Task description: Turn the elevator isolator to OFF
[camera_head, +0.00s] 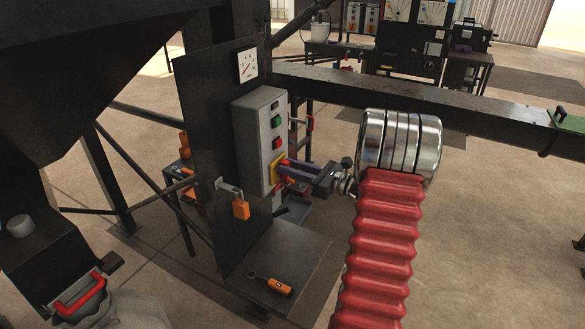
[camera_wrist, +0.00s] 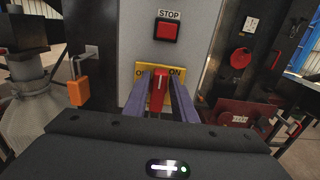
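The elevator isolator is a red handle on a yellow plate (camera_head: 277,168), low on the grey control box (camera_head: 251,135). In the wrist view the red handle (camera_wrist: 158,92) stands upright on the yellow plate (camera_wrist: 143,70). The plate carries "ON" on the right and a partly hidden label starting with "O" on the left. My gripper (camera_head: 283,170) is at the handle, its two purple fingers on either side of it. In the wrist view my gripper (camera_wrist: 159,82) looks open around the handle, with narrow gaps; contact at the fingertips is hard to judge.
A red STOP button (camera_wrist: 167,29) sits just above the isolator. An orange padlock (camera_head: 241,209) hangs left of the box. An orange-tagged item (camera_head: 279,286) lies on the dark plate below (camera_head: 300,255). A gauge (camera_head: 246,66) is above the box.

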